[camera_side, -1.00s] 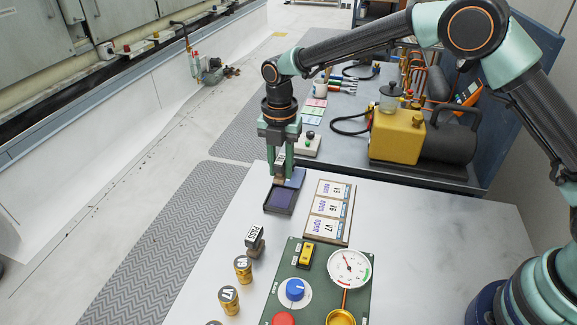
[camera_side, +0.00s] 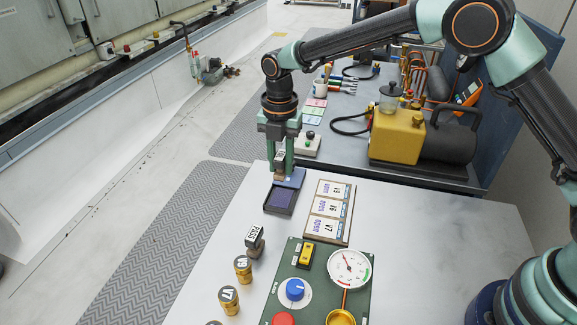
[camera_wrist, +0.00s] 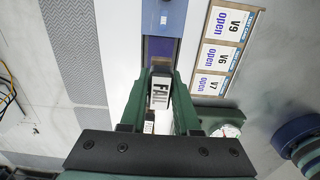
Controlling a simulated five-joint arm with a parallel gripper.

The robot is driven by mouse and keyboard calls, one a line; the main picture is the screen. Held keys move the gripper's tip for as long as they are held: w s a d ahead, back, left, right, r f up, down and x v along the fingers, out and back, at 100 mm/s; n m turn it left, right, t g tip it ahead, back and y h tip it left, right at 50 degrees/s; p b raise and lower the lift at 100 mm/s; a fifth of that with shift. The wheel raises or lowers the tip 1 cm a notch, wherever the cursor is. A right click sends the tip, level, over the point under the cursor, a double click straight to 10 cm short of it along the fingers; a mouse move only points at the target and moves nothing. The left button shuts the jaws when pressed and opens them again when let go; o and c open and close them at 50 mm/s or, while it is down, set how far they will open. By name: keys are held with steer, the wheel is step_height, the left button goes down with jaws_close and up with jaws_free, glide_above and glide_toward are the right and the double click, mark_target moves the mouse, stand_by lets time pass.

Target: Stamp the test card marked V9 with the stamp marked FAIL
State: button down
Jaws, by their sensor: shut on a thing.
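My gripper (camera_side: 280,165) is shut on the FAIL stamp (camera_wrist: 160,92), whose white label faces the wrist camera. The V9 card (camera_wrist: 232,22) lies at the far end of the card holder (camera_side: 345,238), reads "open", and shows no stamp mark. It also shows in the side view (camera_side: 335,190), to the right of my gripper.
Cards V6 (camera_wrist: 220,57) and V7 (camera_wrist: 212,86) lie in the same holder. The PASS stamp (camera_side: 254,240) stands nearer the front, beside brass weights (camera_side: 243,268). A green panel (camera_side: 318,290) with a gauge (camera_side: 349,268) is in front. The table right of the holder is clear.

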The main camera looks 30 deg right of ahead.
glide_toward(326, 188)
steer(key=shift+w+a, duration=0.1)
steer(key=shift+a, duration=0.25)
steer(key=shift+d+f, duration=0.1)
steer(key=shift+d, duration=0.15)
steer(key=shift+f, duration=2.55)
steer(key=shift+f, duration=0.45)
step_height(326, 188, up, 7)
steer(key=shift+s+d+r, duration=0.1)
steer(key=shift+s, duration=0.1)
